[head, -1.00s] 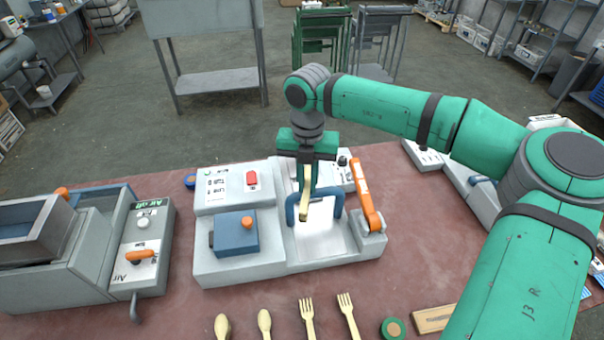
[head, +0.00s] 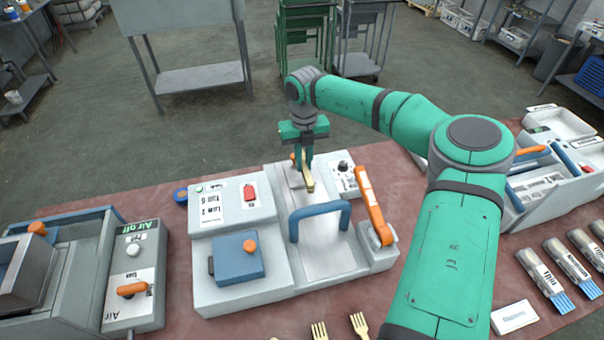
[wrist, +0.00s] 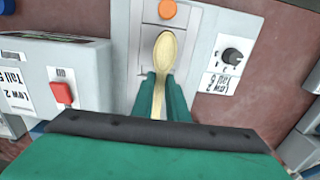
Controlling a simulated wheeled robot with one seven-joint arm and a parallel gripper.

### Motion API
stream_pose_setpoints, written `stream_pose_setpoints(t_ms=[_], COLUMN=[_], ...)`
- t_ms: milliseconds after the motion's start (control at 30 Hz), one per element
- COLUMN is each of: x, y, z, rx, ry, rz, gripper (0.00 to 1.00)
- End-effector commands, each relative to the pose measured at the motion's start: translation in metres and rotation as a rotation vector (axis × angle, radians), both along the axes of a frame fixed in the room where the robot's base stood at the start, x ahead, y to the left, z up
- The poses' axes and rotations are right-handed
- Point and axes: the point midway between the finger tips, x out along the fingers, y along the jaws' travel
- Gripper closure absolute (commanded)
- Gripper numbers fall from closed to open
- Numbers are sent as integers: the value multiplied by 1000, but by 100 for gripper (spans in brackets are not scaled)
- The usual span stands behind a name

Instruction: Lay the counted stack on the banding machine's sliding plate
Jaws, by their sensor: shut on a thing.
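My gripper (head: 305,160) is shut on a pale wooden spoon stack (head: 308,182), over the far end of the grey banding machine (head: 222,293). In the wrist view, the stack (wrist: 165,58) points away from the green fingers (wrist: 158,95), its rounded bowl end toward an orange button (wrist: 167,9). The number of spoons cannot be told. The bright sliding plate (head: 325,248) runs along the machine's middle, under a blue arch handle (head: 321,211). The gripper is beyond the arch. Whether the stack touches the surface below cannot be told.
An orange lever (head: 372,205) stands right of the plate. A blue box with an orange knob (head: 237,260) and a red switch (head: 250,193) are on the left. A dial (head: 344,168) sits at the far right. Forks (head: 319,332) lie at the front edge.

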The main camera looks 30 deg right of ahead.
Motion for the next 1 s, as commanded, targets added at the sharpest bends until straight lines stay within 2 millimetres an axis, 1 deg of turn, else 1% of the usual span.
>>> stream_pose_setpoints(t_ms=[33, 233, 433, 800, 833, 867, 900, 1000], x=[0, 1, 1, 2, 2, 2, 2, 2], y=[1, 2, 3, 3, 3, 3, 3, 3], z=[-7, -24, -48, -52, -53, -52, -52, -52], rx=[1, 0, 0, -1, -1, -1, -1, -1], ry=[1, 1, 1, 0, 0, 0, 0, 0], rz=[1, 3, 4, 4, 4, 4, 4, 4], gripper=[100, 100, 100, 100, 84, 77, 68, 68])
